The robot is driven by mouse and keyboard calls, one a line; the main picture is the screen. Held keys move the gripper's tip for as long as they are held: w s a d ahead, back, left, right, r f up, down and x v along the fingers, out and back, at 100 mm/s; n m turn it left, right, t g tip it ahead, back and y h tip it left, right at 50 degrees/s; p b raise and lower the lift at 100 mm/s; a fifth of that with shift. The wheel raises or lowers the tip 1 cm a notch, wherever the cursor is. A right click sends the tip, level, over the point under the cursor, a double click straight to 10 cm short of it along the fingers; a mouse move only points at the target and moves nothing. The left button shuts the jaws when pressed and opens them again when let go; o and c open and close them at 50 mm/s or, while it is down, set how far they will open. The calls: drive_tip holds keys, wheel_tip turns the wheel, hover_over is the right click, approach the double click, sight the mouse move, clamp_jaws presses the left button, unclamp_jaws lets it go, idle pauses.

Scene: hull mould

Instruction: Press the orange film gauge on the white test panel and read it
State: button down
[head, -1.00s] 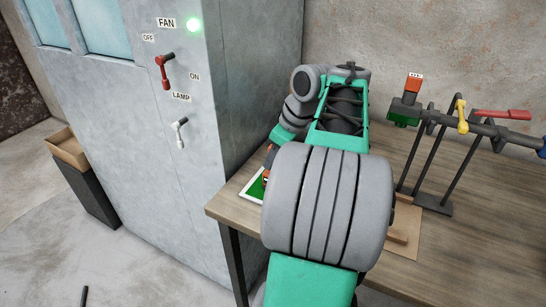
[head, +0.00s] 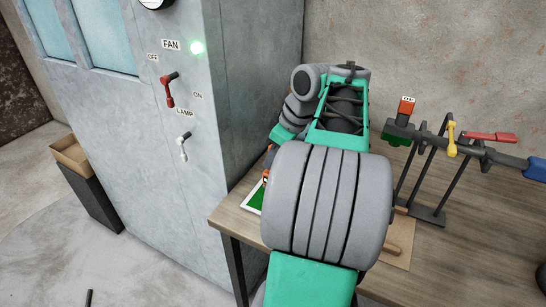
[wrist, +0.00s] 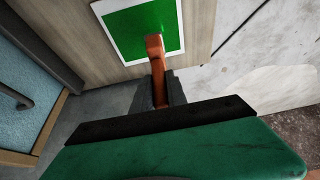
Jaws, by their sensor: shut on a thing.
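The test panel (wrist: 123,29) lies on the wooden table, a green rectangle with a white border. Its corner also shows in the head view (head: 254,199), left of my arm. My gripper (wrist: 158,92) is shut on the orange film gauge (wrist: 156,58). The gauge's far end overlaps the green area near the panel's lower right in the wrist view. I cannot tell whether it touches the surface. In the head view my arm hides most of the gripper, and only a bit of the gauge (head: 266,176) shows. No reading is visible.
A dark rack (head: 428,212) on the table holds tools with orange, yellow, red and blue parts. A brown board (head: 400,248) lies beside it. A grey cabinet (head: 180,200) with FAN and LAMP switches and a lit green light stands left of the table. A bin (head: 90,190) stands further left.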

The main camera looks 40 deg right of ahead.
wheel_tip(320, 180, up, 2)
drive_tip(key=shift+r+p, duration=0.1)
drive_tip(key=shift+p, duration=0.55)
idle(0.7)
